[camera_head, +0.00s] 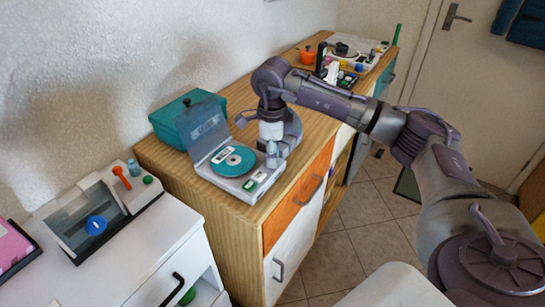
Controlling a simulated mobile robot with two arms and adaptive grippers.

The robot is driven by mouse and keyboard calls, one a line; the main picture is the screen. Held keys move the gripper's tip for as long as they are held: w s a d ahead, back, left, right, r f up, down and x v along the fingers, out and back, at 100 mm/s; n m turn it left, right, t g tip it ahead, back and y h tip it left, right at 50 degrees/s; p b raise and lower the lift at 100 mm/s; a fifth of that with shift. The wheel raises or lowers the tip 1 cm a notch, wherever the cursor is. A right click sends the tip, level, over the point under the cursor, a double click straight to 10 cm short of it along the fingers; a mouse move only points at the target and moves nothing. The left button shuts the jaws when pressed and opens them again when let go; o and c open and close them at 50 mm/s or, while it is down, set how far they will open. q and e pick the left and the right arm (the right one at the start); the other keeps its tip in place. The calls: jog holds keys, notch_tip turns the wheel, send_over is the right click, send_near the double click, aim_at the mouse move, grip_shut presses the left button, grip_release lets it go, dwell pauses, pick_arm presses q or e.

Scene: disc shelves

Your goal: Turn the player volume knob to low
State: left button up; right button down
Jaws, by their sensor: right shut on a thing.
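The disc player (212,178) sits on the wooden cabinet top, its grey lid raised. A teal disc (233,161) with a white label lies in it. Small green and white controls (257,177) show at its front right corner. My right gripper (273,162) reaches down to the player's right side and is shut there on the volume knob. The knob itself is hidden by the fingers, so its setting cannot be read. My left gripper is not in view.
A teal box (188,115) stands behind the player against the wall. A grey device (96,219) with an orange lever is on the white cabinet at left. An orange pot (307,55) and other items crowd the far end. Wood at the player's left is bare.

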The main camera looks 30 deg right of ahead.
jog(key=n+b, duration=0.1)
jog(key=n, duration=0.5)
jog(key=shift+n, duration=0.3)
jog(key=n+b, duration=0.1)
jog(key=n, duration=0.4)
jog(key=shift+r, duration=0.1)
jog(key=shift+n, duration=0.3)
jog(key=shift+w, duration=0.1)
jog(key=c, duration=1)
grip_release()
jog(key=shift+r, duration=0.15)
notch_tip(320, 180, up, 12)
jog(key=shift+f, duration=0.2)
